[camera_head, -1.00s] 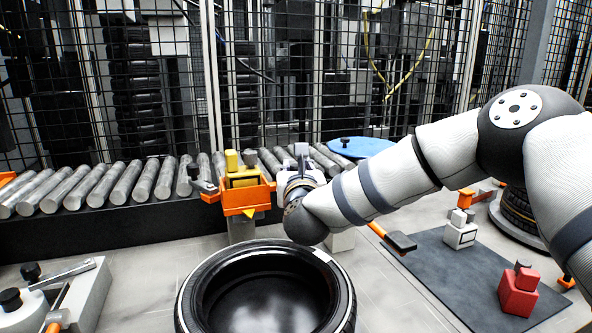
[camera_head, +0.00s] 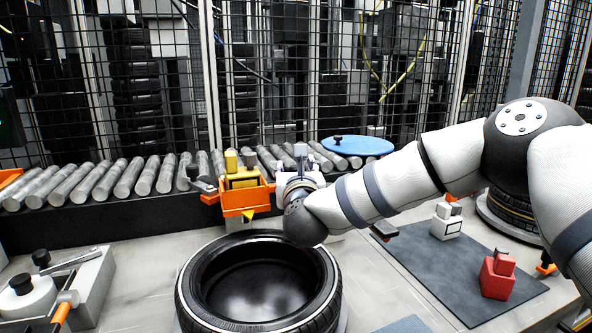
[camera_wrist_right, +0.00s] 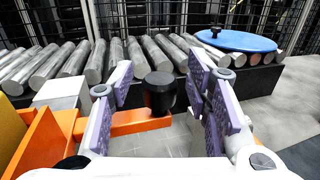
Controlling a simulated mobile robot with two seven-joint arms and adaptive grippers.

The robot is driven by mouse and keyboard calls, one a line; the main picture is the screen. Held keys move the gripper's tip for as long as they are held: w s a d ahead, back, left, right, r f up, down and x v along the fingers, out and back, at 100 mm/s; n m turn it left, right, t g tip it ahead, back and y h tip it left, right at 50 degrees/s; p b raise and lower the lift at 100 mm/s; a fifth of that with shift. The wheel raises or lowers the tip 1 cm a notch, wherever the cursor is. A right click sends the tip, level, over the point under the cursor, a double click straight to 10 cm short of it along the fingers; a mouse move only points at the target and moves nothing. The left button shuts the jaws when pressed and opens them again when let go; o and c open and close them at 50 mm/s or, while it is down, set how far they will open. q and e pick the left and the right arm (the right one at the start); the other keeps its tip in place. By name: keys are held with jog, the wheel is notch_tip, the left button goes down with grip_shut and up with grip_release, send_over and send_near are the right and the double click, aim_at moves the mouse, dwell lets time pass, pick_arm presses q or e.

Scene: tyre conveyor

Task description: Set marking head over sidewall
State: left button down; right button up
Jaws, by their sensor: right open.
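The marking head is an orange bracket (camera_head: 243,200) with a yellow block on top and a small yellow tip pointing down. It is between the tyre (camera_head: 187,285) and the rollers, above the tyre's far edge in the picture. The tyre lies flat with its sidewall up. My right gripper (camera_head: 298,158) is just right of the bracket. In the right wrist view the gripper (camera_wrist_right: 163,112) is open, its purple pads on either side of a black knob (camera_wrist_right: 158,92) on an orange arm (camera_wrist_right: 140,122). I cannot tell if the pads touch it. My left gripper is out of view.
A roller conveyor (camera_head: 100,183) and mesh fence run behind. A blue disc (camera_head: 358,145) lies on the rollers. A dark mat (camera_head: 440,277) at right holds a white block (camera_head: 446,222) and a red block (camera_head: 497,278). A grey fixture (camera_head: 85,285) stands at left.

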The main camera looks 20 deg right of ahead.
aim_at(265, 187)
jog(key=v, duration=1.2)
